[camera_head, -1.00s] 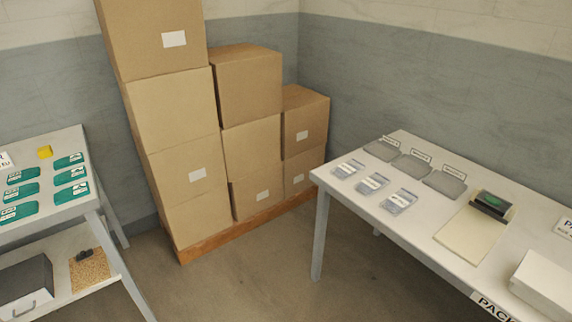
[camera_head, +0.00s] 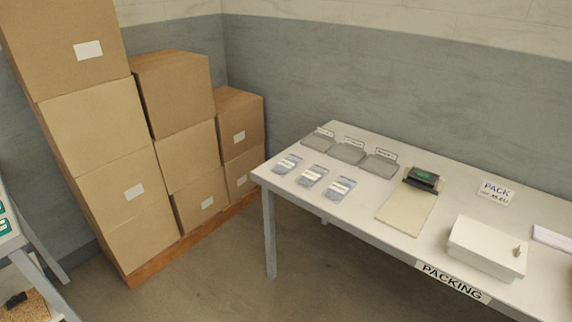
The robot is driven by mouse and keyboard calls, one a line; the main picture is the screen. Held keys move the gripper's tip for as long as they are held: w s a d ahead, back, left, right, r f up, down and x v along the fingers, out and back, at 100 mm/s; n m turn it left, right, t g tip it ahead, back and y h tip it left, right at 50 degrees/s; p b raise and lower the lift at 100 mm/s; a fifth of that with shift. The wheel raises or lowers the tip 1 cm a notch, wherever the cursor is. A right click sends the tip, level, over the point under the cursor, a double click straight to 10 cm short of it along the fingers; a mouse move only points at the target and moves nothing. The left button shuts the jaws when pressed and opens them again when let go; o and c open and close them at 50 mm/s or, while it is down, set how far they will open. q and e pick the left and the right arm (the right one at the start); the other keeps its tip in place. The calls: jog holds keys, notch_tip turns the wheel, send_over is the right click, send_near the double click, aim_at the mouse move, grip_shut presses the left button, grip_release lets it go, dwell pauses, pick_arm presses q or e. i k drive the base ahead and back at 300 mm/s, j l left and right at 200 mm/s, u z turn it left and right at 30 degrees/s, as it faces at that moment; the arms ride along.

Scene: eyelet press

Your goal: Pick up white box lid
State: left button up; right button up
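A white box (camera_head: 484,252) stands on the packing table at the right of the head view. Its flat white lid (camera_head: 490,237) appears to be on top, and a small light-coloured piece shows near its right end. I cannot make out the seam between lid and box. Neither of my grippers is in view.
Stacked cardboard boxes (camera_head: 105,125) stand at the left. Open floor (camera_head: 300,285) lies before the table.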

aim_at(508, 253)
jog(key=z, duration=1.45)
